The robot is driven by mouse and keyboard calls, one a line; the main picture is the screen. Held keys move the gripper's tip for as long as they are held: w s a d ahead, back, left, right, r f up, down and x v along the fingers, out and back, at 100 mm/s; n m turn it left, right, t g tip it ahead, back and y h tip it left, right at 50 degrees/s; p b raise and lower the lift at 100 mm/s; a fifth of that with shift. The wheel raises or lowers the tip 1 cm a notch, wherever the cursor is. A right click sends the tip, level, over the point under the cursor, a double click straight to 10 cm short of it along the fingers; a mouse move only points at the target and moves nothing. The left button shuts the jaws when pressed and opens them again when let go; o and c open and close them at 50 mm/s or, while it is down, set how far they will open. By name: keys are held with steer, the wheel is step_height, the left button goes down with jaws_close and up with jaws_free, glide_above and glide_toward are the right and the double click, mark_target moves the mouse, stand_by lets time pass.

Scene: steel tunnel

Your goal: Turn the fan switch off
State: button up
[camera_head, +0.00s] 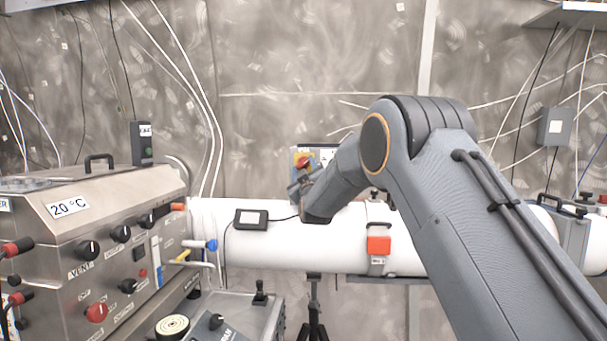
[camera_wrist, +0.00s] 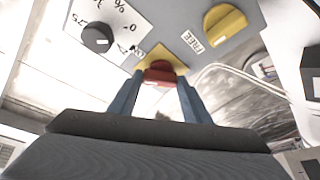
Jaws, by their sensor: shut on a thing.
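A red switch knob (camera_wrist: 159,74) sits on a yellow plate (camera_wrist: 155,54) on a grey panel in the wrist view. My gripper (camera_wrist: 159,84) has its two blue-grey fingers on either side of the knob and is shut on it. In the head view the red and yellow switch (camera_head: 302,161) shows on the far panel, with my gripper (camera_head: 298,183) right at it. My arm hides part of that panel. A small label beside the knob is partly hidden, so its words cannot be read.
A black knob (camera_wrist: 97,38) with a percent scale and a yellow knob (camera_wrist: 225,24) share the panel. In the head view a white duct (camera_head: 257,260) crosses below, carrying a small black box (camera_head: 251,219). A steel console (camera_head: 110,240) with several knobs stands at left.

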steer(key=n+g+y+b, duration=0.1)
steer(key=n, duration=0.2)
steer(key=n+g+y+b, duration=0.1)
steer(key=n, duration=0.3)
steer(key=shift+d+r, duration=0.15)
steer(key=shift+r, duration=0.05)
steer(key=n+g+b, duration=0.2)
steer(key=n, duration=0.3)
steer(key=shift+r, duration=0.2)
steer(key=shift+n, duration=0.4)
steer(key=o, duration=1)
steer(key=shift+o, duration=0.2)
steer(key=b+v, duration=0.2)
steer(key=v, duration=0.6)
steer(key=shift+b, duration=0.3)
